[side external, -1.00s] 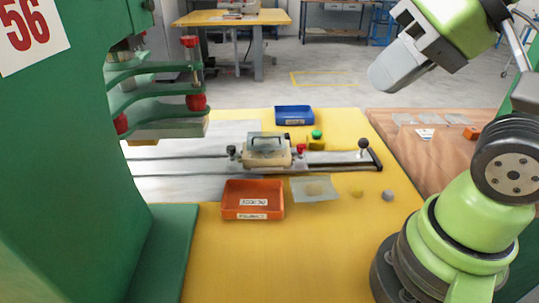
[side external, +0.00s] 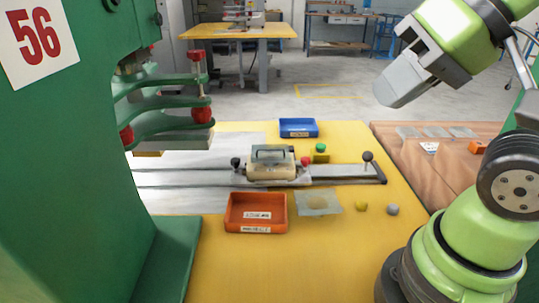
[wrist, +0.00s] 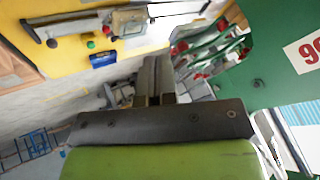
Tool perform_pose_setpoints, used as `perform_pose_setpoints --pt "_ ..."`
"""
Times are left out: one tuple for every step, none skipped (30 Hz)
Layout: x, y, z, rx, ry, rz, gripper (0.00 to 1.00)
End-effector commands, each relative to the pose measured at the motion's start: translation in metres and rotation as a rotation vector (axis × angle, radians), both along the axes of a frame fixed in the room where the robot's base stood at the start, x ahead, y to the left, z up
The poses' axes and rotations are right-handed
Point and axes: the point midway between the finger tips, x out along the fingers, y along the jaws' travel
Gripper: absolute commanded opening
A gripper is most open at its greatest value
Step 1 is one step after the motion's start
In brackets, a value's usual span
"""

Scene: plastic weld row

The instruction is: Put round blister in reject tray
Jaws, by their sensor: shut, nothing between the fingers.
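A flat clear sheet with a round raised middle (side external: 318,202), which looks like the round blister, lies on the yellow table. It is just right of an orange-red tray (side external: 233,221) with white labels too small to read. A blue tray (side external: 298,136) stands at the back of the table and also shows in the wrist view (wrist: 103,60). I cannot read which tray is marked reject. My gripper (side external: 385,97) is shut and empty, high at the upper right, well away from the sheet and trays. Its fingers (wrist: 155,70) show together in the wrist view.
A sliding fixture with a clear-topped block (side external: 271,164) and a knobbed handle (side external: 367,158) crosses the table. The green press (side external: 85,150) stands at left. Small yellow (side external: 361,206) and grey (side external: 392,209) pieces lie right of the sheet. The front table is clear.

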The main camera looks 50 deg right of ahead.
Motion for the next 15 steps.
perform_pose_setpoints --pt "0.000 0.000 0.000 0.000 0.000 0.000 0.00" --pt "0.000 0.000 0.000 0.000 0.000 0.000 0.00" --pt "0.000 0.000 0.000 0.000 0.000 0.000 0.00" --pt "0.000 0.000 0.000 0.000 0.000 0.000 0.00" --pt "0.000 0.000 0.000 0.000 0.000 0.000 0.02" --pt "0.000 0.000 0.000 -0.001 0.000 0.001 0.12" --pt "0.001 0.000 0.001 -0.003 0.001 0.003 0.18" --pt "0.002 0.000 0.002 -0.007 0.003 0.007 0.25" --pt "0.006 -0.001 0.003 -0.016 0.009 0.016 0.34" --pt "0.009 -0.001 0.005 -0.026 0.014 0.026 0.41" --pt "0.014 -0.002 0.007 -0.039 0.023 0.039 0.48" --pt "0.022 -0.003 0.010 -0.061 0.035 0.063 0.57" --pt "0.030 -0.005 0.013 -0.082 0.045 0.085 0.64" --pt "0.039 -0.006 0.015 -0.102 0.059 0.109 0.71" --pt "0.052 -0.008 0.018 -0.133 0.076 0.146 0.79"
